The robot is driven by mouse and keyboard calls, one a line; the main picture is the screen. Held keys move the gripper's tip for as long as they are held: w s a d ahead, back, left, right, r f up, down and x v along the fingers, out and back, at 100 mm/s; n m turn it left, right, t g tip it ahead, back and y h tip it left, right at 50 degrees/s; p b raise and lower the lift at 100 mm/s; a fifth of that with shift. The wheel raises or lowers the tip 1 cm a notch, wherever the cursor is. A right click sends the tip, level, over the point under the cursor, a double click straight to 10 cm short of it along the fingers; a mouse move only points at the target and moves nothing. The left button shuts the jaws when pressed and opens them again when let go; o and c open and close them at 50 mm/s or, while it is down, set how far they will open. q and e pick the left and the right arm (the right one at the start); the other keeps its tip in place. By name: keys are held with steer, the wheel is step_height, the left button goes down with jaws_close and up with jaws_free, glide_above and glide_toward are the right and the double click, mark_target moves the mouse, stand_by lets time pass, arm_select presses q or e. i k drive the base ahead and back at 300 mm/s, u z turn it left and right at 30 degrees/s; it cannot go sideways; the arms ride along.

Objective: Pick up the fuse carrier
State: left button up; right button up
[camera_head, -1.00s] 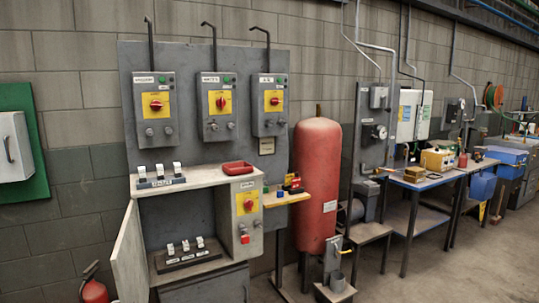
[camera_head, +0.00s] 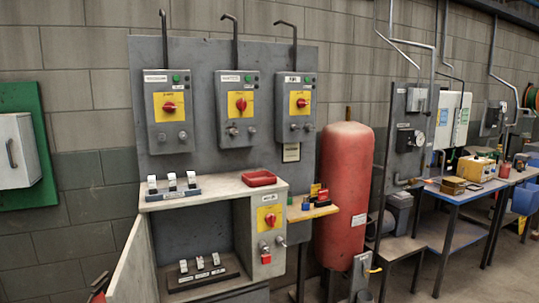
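Three small white pieces that look like fuse carriers (camera_head: 172,182) stand upright in a row on a dark labelled base (camera_head: 173,194), on the upper shelf of a grey cabinet. I cannot tell which one the task means. Neither of my grippers is in view.
A red tray (camera_head: 259,178) lies on the shelf (camera_head: 218,185), right of the upper row. A switch box (camera_head: 268,229) flanks the compartment on the right, and an open door panel (camera_head: 135,265) on the left. A red tank (camera_head: 344,190) stands to the right.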

mark_target(200, 262)
steer(key=z, duration=0.05)
steer(key=i, duration=0.95)
steer(key=z, duration=0.55)
steer(key=k, duration=1.3)
steer(key=u, duration=0.75)
steer(key=i, duration=1.05)
